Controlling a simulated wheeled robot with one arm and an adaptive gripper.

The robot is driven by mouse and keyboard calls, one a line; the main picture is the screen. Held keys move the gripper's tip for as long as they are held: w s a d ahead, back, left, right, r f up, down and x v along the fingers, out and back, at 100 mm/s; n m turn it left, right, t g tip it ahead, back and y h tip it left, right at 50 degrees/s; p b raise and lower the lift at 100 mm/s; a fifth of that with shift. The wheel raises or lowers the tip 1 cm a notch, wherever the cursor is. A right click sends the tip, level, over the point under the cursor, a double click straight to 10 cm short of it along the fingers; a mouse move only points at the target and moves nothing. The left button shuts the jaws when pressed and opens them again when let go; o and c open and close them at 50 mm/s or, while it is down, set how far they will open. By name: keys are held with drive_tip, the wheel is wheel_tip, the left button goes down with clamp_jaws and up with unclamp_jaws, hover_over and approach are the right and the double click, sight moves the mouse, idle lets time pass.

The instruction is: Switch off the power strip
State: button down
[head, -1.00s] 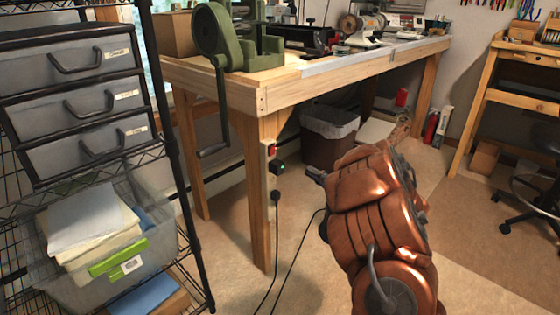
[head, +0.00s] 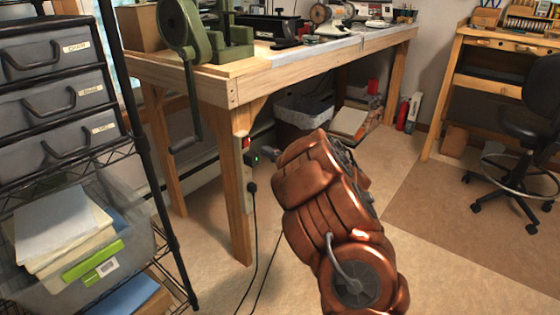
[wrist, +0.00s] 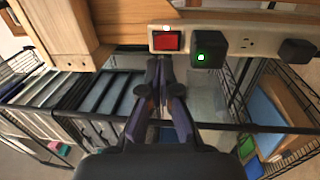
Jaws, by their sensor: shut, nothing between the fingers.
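The power strip (wrist: 226,40) is mounted along the bench's wooden leg; it also shows in the head view (head: 247,172). Its red rocker switch (wrist: 166,41) sits near one end, with a small bright lamp at its edge. It appears as a small red spot in the head view (head: 246,142). A black plug with a lit green light (wrist: 209,48) sits beside the switch. My gripper (wrist: 160,62) is shut and empty, its tips just below the red switch in the wrist view. I cannot tell whether they touch it. In the head view my arm hides most of the gripper.
A second black plug (wrist: 297,51) sits farther along the strip. A black cord (head: 252,215) hangs to the floor. The wooden workbench (head: 290,78) is above, a wire shelf with drawers (head: 60,108) at left. Open floor (head: 440,255) lies at right.

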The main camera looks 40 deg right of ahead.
sight(247, 140)
drive_tip(key=b+x, duration=0.1)
drive_tip(key=x, duration=0.5)
drive_tip(key=shift+w+a+b, duration=0.1)
drive_tip(key=shift+w+b, duration=0.1)
drive_tip(key=shift+b, duration=0.1)
drive_tip(key=shift+w+r+g+p, duration=0.35)
drive_tip(key=shift+r+g+p, duration=0.25)
drive_tip(key=shift+p, duration=0.65)
drive_tip(key=shift+f+b, duration=0.35)
drive_tip(key=shift+b, duration=0.05)
drive_tip(key=shift+s, duration=0.55)
drive_tip(key=r+p+v, duration=0.1)
drive_tip(key=p+v, duration=0.1)
drive_tip(key=v, duration=1.1)
drive_tip(key=shift+r, duration=0.4)
drive_tip(key=shift+r+p, duration=0.1)
drive_tip(key=shift+p, duration=0.2)
